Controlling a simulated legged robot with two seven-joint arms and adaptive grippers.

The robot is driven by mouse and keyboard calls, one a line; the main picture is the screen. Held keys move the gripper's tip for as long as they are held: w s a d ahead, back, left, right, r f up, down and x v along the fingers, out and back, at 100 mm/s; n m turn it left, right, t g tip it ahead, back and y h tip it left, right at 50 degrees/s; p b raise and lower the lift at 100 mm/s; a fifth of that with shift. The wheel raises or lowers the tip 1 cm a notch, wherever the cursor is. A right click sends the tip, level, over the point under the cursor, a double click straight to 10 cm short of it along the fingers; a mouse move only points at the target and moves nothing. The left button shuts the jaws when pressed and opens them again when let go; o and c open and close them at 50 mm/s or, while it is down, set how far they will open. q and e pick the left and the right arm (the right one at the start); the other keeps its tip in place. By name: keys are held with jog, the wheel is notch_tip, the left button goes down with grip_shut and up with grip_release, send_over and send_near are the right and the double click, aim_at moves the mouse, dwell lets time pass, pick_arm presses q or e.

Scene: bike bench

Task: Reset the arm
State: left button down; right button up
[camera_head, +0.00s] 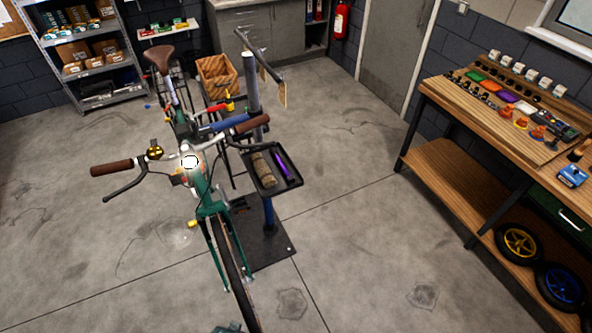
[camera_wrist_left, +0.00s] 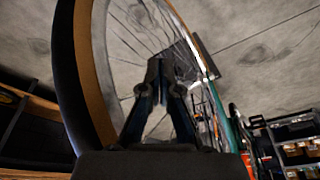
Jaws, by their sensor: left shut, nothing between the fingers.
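My left gripper (camera_wrist_left: 158,68) shows in the left wrist view with its fingers together and nothing between them. Behind it, the bike's wheel (camera_wrist_left: 86,85) with its tan-walled tyre fills the left and middle; I cannot tell whether the fingers touch it. In the head view a green bike (camera_head: 215,200) with brown grips stands clamped in a work stand (camera_head: 252,88), front wheel (camera_head: 238,285) toward me. A small dark teal piece at the bottom edge may be part of my arm; I cannot tell. My right gripper is in neither view.
A black tray (camera_head: 291,184) on the stand holds a brown roll and a purple item. A wooden workbench (camera_head: 440,97) with tools stands on the right, wheels on its lower shelf. A shelf rack (camera_head: 133,90) stands back left. Floor on both sides of the bike is clear.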

pick_arm(q)
jog(key=s+a+f+g+b, duration=0.1)
jog(key=s+f, duration=0.3)
jog(key=f, duration=0.7)
jog(key=s+a+f+b, duration=0.1)
jog(key=s+f, duration=0.4)
jog(key=f, duration=0.6)
jog(key=s+a+f+b, duration=0.1)
jog(key=s+f+b, duration=0.1)
jog(key=s+f, duration=0.6)
jog(key=shift+s+a+f+g, duration=0.25)
jog(key=shift+s+a+g, duration=0.15)
jog(key=shift+s, duration=1.45)
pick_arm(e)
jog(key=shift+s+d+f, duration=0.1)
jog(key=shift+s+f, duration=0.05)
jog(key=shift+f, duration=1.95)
